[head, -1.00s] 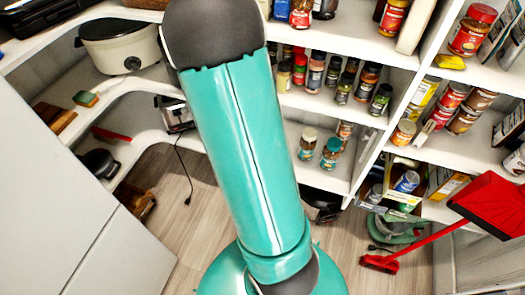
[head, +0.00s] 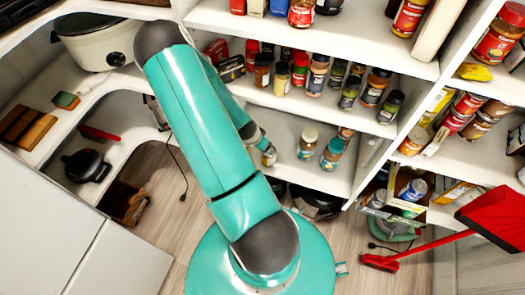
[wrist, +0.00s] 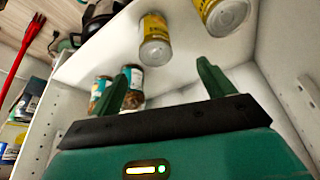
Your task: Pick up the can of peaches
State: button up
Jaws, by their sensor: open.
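Two cans with yellow labels show in the wrist view, one near the top middle (wrist: 155,38) and one cut off at the top right (wrist: 226,14). Their silver ends face the camera; the labels are too blurred for me to tell which holds peaches. My gripper (wrist: 172,80) is open, its two green fingers spread and nothing between them. The nearer can lies beyond the gap between the fingers, apart from them. In the head view my arm reaches to the lower shelf (head: 290,172), and its fingers are not clear there.
Two jars (head: 308,143) (head: 332,152) stand on the lower shelf right of my arm's end. Spice jars (head: 318,72) fill the shelf above. A white shelf wall (wrist: 290,85) is close on the right in the wrist view.

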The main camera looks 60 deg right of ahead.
aim_at(268, 161)
jog(key=x, duration=0.9)
jog(key=s+x, duration=0.1)
jog(key=x, duration=0.4)
jog(key=shift+a+f, duration=0.1)
jog(key=shift+f, duration=0.05)
jog(key=shift+c, duration=0.4)
jog(key=c, duration=1.3)
jog(key=shift+w, duration=0.1)
